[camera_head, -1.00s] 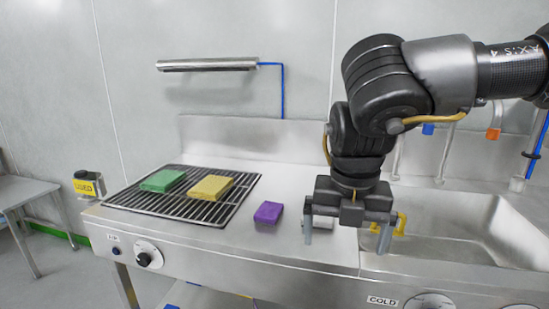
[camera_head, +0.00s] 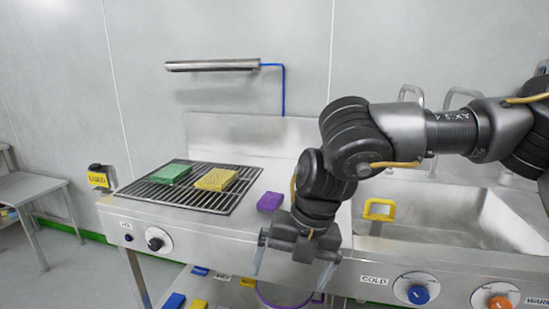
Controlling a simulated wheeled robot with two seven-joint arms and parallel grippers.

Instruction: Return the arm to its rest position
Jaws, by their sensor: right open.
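My right arm reaches in from the right. My right gripper (camera_head: 293,268) hangs in front of the counter's front edge, its two fingers spread and pointing down. Nothing shows between the fingers. A purple block (camera_head: 270,201) lies on the steel counter just behind and left of the gripper, apart from it. A green block (camera_head: 169,173) and a yellow block (camera_head: 215,180) lie on the black wire rack (camera_head: 185,196) at the left. My left gripper is not in view.
The sink (camera_head: 440,215) is at the right, with a yellow handle-shaped piece (camera_head: 378,209) at its left side. Knobs (camera_head: 418,294) line the counter front. A lower shelf (camera_head: 215,287) holds blue and yellow blocks. A steel side table (camera_head: 35,192) stands at the far left.

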